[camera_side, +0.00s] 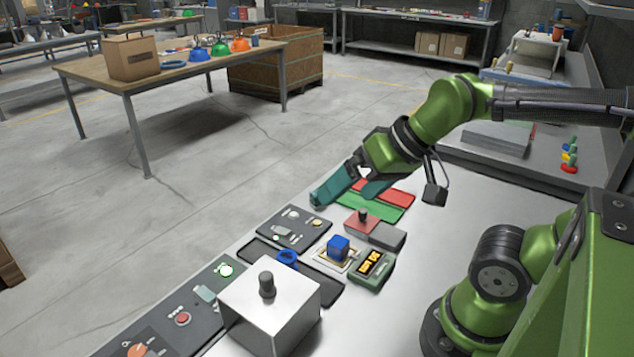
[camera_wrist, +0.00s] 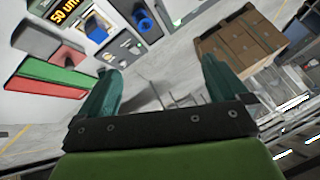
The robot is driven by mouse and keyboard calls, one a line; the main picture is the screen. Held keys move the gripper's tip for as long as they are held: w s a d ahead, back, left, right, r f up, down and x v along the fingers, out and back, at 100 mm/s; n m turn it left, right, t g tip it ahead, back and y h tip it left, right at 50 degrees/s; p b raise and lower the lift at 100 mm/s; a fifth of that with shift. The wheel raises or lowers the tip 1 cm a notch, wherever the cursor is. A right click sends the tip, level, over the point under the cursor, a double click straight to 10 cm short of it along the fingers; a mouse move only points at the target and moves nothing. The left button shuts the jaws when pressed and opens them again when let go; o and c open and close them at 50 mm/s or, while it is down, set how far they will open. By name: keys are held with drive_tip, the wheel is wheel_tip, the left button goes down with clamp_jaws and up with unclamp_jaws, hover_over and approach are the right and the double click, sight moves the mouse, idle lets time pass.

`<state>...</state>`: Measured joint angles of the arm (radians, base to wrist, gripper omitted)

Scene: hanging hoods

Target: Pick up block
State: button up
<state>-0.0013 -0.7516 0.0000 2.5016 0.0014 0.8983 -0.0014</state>
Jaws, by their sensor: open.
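A small blue block (camera_side: 339,247) sits on a square pale pad with a tan border, next to a green meter with a lit yellow display. In the wrist view the blue block (camera_wrist: 97,34) shows near the upper left, outside the space between the fingers. My gripper (camera_side: 348,194) has two teal fingers spread apart with nothing between them. It is in the air, beyond the block in the side view, above the far end of the bench. In the wrist view the fingers (camera_wrist: 155,72) point over the bench edge toward the floor.
A metal box with a black knob (camera_side: 268,310) stands at the near end. A blue ring (camera_side: 287,260) lies on a dark tray. A red block with a knob (camera_side: 361,224), a grey block (camera_side: 388,237) and green (camera_side: 358,204) and red plates lie between block and gripper.

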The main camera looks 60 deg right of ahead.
drive_tip(key=shift+c, duration=0.2)
drive_tip(key=c, duration=0.5)
drive_tip(key=n+g+h, duration=0.2)
drive_tip(key=n+g, duration=0.2)
drive_tip(key=g, duration=0.3)
hover_over(338, 241)
wheel_tip(338, 241, down, 6)
drive_tip(key=f, duration=1.1)
drive_tip(key=shift+a+f, duration=0.25)
drive_tip(key=shift+f, duration=0.05)
drive_tip(key=shift+d+f, duration=0.15)
drive_tip(key=shift+f, duration=1.25)
drive_tip(key=shift+d+f, duration=0.15)
drive_tip(key=shift+f, duration=1.2)
